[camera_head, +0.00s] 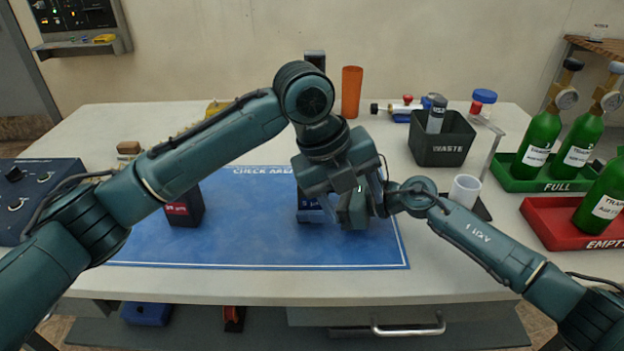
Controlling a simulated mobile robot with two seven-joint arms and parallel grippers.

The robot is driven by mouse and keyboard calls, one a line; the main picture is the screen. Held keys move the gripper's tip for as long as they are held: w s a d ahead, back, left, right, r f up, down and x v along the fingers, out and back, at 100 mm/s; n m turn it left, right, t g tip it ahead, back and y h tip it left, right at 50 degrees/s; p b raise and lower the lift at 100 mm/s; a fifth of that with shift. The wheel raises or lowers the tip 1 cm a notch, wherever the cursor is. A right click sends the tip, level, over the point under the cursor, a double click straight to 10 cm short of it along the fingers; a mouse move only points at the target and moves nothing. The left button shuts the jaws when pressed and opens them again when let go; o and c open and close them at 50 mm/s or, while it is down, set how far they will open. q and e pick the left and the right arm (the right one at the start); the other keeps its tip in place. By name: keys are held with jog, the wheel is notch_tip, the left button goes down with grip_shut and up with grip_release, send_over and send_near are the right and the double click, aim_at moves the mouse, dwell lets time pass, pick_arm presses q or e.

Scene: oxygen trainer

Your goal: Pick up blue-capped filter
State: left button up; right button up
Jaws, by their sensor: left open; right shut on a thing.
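No blue-capped filter can be made out for certain. A similar block with a red label (183,208) stands at the mat's left, partly behind my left arm.
The blue check-area mat (240,247) has bare room at the front. A dark waste bin (440,150), a white cup (464,190), a blue-capped item (484,97) and an orange cylinder (351,92) stand behind. Green bottles stand in green (545,184) and red (570,236) trays.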

pick_arm(q)
jog(key=w+a+r+n+t+y, duration=0.1)
jog(key=w+a+r+t+y, duration=0.15)
jog(key=r, duration=0.35)
jog(key=w+a+r+t+y, duration=0.1)
jog(key=w+a+r+y, duration=0.15)
jog(key=r, duration=0.45)
jog(key=x, duration=1.2)
jog(key=shift+a+y, duration=0.3)
jog(key=shift+y, duration=0.1)
jog(key=shift+c, duration=0.6)
grip_shut()
